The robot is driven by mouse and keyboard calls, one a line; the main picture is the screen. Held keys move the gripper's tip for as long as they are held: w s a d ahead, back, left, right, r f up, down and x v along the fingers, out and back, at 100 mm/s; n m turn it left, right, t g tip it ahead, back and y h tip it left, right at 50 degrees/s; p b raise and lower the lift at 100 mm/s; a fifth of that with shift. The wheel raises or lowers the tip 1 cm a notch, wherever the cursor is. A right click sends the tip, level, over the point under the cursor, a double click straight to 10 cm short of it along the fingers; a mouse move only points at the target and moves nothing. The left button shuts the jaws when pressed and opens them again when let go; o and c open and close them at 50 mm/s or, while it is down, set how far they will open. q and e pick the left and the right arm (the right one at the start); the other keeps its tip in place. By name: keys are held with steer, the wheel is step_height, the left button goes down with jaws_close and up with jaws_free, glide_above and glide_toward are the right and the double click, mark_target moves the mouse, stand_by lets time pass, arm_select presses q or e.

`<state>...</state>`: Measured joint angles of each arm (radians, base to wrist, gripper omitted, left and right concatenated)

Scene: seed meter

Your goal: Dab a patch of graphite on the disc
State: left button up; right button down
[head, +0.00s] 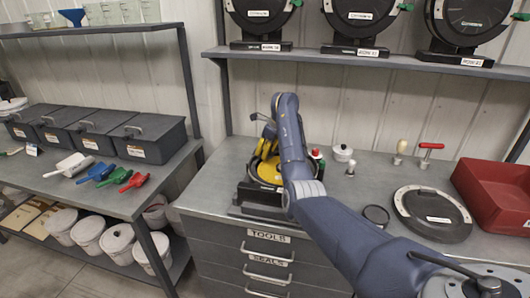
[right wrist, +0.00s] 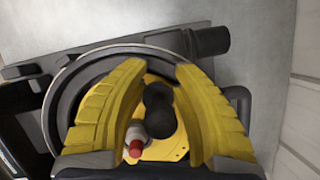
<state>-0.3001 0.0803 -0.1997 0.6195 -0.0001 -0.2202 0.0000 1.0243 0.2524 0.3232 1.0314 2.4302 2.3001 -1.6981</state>
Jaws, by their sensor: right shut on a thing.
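The seed meter with its yellow disc (head: 268,173) sits in a black stand at the left end of the counter. The disc (right wrist: 175,150) also fills the middle of the right wrist view, inside a dark round housing. My right gripper (head: 266,146) is over the disc and hides part of it. Its yellow fingers (right wrist: 158,72) close on a dark, rounded, two-lobed thing (right wrist: 158,96), which appears in front of the disc. I cannot tell whether it touches the disc. No graphite patch can be made out. My left gripper is out of view.
A red-capped bottle (head: 317,157) stands close right of the meter. Further right are a white lidded pot (head: 342,153), a red-handled tool (head: 428,153), a round black cover (head: 432,214) and a red bin (head: 490,190). A white-and-red part (right wrist: 135,143) shows near the left finger.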

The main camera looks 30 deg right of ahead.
steer(key=shift+f, duration=0.35)
steer(key=shift+s+d, duration=0.1)
steer(key=shift+d, duration=0.1)
steer(key=shift+s+d, duration=0.7)
steer(key=shift+d, duration=0.7)
steer(key=shift+s+d, duration=0.75)
steer(key=shift+d, duration=0.65)
steer(key=shift+s+d, duration=0.7)
steer(key=shift+d, duration=0.7)
steer(key=shift+w+a+f, duration=0.1)
steer(key=shift+w+a, duration=0.65)
steer(key=shift+a, duration=0.7)
steer(key=shift+w+a, duration=0.75)
steer(key=shift+a, duration=0.75)
steer(key=shift+w+a+f, duration=0.1)
steer(key=shift+w+a, duration=0.65)
steer(key=shift+a, duration=0.7)
